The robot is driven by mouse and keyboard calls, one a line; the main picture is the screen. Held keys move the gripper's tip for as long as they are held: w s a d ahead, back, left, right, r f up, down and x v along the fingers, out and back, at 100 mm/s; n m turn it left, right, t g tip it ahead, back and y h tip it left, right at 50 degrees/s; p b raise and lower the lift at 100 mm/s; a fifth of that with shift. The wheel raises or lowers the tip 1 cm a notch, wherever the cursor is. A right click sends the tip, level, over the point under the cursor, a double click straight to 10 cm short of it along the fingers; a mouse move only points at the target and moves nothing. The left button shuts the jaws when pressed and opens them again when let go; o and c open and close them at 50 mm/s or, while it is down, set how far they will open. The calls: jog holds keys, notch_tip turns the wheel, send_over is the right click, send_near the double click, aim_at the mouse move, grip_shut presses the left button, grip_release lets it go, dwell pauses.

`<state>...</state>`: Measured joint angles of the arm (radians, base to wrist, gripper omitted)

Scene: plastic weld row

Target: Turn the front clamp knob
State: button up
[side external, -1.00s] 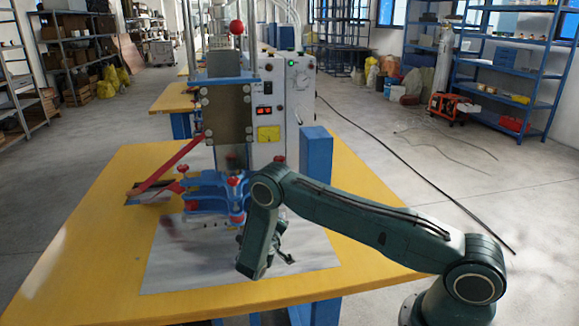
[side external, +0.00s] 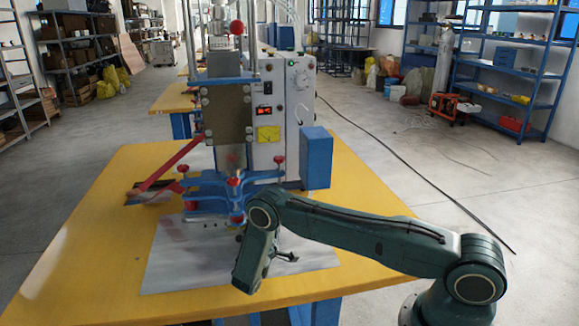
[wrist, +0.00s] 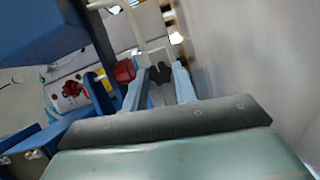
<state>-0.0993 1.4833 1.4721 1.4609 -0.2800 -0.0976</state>
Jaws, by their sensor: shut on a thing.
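A dark lobed knob (wrist: 160,74) shows in the wrist view between the two pale fingers of my gripper (wrist: 160,68), which are shut on it. It appears to be the front clamp knob; its turn angle is too small to read. In the side view my wrist (side external: 258,250) hangs low at the front right of the blue clamp fixture (side external: 205,190). It hides the fingers and the held knob there. A red knob (wrist: 124,70) sits just left of the left finger in the wrist view.
The press column (side external: 228,118) rises behind the fixture, with a control box (side external: 297,85) and a blue block (side external: 316,158) to its right. A red lever (side external: 170,163) slants out left. The grey sheet (side external: 175,270) and front of the yellow table (side external: 90,260) are mostly clear.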

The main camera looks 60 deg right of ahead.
jog(key=o, duration=1)
jog(key=shift+c, duration=0.2)
jog(key=shift+r, duration=0.1)
jog(key=shift+r, duration=0.7)
jog(key=o, duration=0.7)
notch_tip(320, 180, up, 7)
jog(key=shift+w+f, duration=0.1)
jog(key=shift+f, duration=0.1)
notch_tip(320, 180, up, 2)
jog(key=shift+d+r, duration=0.1)
jog(key=shift+r, duration=0.1)
jog(key=c, duration=0.7)
notch_tip(320, 180, up, 10)
jog(key=shift+f, duration=0.25)
